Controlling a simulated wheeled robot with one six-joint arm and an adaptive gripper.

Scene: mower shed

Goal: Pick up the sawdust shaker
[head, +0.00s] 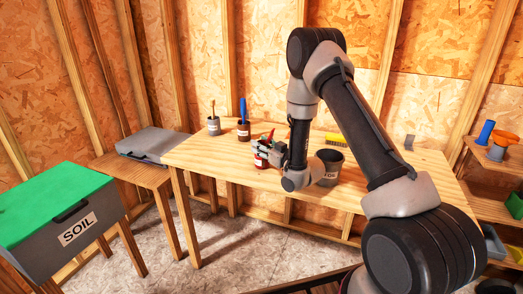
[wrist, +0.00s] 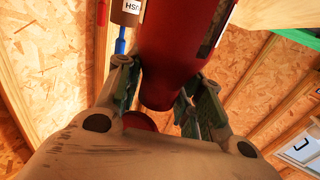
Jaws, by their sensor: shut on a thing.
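A dark red, rounded container with a pale label, which looks like the sawdust shaker (head: 259,161), is at my gripper (head: 267,154) over the table's front middle. Its label is too small to read. In the wrist view the red shaker (wrist: 180,40) fills the top middle, between the two fingers of my gripper (wrist: 165,88), which are closed on its sides. Part of it is hidden by the fingers in the head view. I cannot tell whether its base touches the table.
On the wooden table (head: 205,156) stand a grey pot (head: 214,126) with a brush, a brown pot (head: 243,133) with a blue handle, a dark bucket (head: 331,160) right of my gripper, and a yellow brush (head: 335,139). A green-lidded soil bin (head: 60,215) stands left.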

